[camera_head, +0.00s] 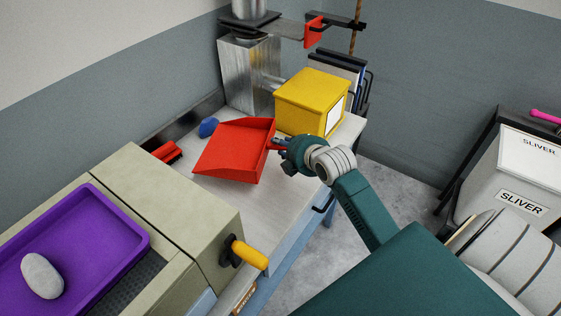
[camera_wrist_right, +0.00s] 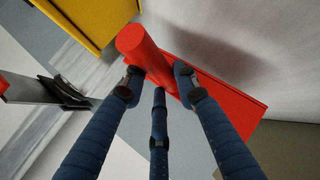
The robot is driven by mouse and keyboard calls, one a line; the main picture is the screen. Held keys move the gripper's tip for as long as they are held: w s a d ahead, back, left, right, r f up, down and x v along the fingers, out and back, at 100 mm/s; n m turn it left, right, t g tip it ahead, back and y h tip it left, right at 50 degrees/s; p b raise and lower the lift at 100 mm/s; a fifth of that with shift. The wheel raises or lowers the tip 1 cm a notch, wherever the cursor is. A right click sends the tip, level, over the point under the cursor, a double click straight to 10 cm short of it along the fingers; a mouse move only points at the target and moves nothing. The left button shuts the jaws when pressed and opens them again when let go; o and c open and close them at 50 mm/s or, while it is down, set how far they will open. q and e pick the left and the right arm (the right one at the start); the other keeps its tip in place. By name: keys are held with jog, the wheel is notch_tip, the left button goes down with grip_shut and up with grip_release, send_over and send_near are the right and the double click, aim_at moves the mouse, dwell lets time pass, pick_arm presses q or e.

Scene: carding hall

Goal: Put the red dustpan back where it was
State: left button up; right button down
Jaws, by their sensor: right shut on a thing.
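The red dustpan (camera_head: 232,148) is over the light worktop (camera_head: 275,195) in the head view, with its wide pan toward the left and its handle side toward my right gripper. My right gripper (camera_head: 277,144) is shut on it at its right end. In the right wrist view the fingers of my right gripper (camera_wrist_right: 159,84) close around the red handle of the dustpan (camera_wrist_right: 215,92). A dark shadow lies beside the dustpan there. I cannot tell how far the dustpan is above the worktop. My left gripper is not in view.
A yellow box (camera_head: 308,102) stands just behind the dustpan. A blue lump (camera_head: 208,127) and a small red object (camera_head: 168,152) lie left of it. A beige machine (camera_head: 165,200) with a purple tray (camera_head: 137,240) is at front left. A SLIVER bin (camera_head: 515,170) stands right.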

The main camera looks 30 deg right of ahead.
notch_tip(320, 180, down, 7)
jog(key=shift+f+p, duration=0.1)
jog(key=shift+p, duration=0.3)
jog(key=shift+w+f, duration=0.1)
jog(key=shift+f, duration=0.6)
jog(key=c, duration=1.3)
grip_release()
jog(key=shift+c, duration=0.2)
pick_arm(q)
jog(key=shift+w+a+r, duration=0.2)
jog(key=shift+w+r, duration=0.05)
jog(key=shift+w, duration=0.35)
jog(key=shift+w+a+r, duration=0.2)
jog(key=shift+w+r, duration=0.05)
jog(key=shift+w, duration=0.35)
pick_arm(e)
jog(key=shift+r, duration=0.1)
